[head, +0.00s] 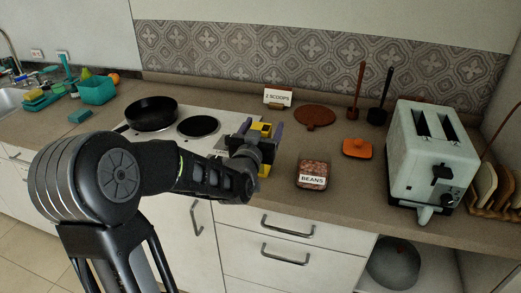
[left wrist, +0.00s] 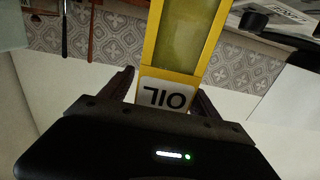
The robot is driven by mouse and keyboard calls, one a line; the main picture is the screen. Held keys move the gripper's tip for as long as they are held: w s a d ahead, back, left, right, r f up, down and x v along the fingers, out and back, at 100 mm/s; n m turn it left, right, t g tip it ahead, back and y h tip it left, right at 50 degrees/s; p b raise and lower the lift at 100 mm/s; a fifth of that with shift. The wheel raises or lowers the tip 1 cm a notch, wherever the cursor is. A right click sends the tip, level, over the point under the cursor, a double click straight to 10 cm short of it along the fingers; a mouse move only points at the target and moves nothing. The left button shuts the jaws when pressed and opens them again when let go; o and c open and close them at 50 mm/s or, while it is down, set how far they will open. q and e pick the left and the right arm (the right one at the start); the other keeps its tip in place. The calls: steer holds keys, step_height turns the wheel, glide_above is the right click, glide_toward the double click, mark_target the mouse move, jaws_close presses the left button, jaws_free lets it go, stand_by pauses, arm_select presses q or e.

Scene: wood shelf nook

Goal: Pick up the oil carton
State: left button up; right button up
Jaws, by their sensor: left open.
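The oil carton is yellow with a white label reading OIL. In the head view only small yellow parts of the carton (head: 264,171) show, as my left gripper and wrist hide most of it. In the left wrist view the carton (left wrist: 185,45) appears upside down, with its label close to the gripper. My left gripper (head: 262,127) is open, with one finger on each side of the carton. Its fingers also show in the left wrist view (left wrist: 163,95), with a gap beside the label. My right gripper is not in view.
A stove with a black pan (head: 151,112) is left of the gripper. Right of it are a BEANS container (head: 312,170), an orange lidded dish (head: 357,148), a 2 SCOOPS card (head: 278,97) and a toaster (head: 425,150). Bare counter lies between the gripper and the beans.

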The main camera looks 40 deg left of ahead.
arm_select(q)
steer(key=shift+c, duration=0.2)
jaws_close()
stand_by(0.7)
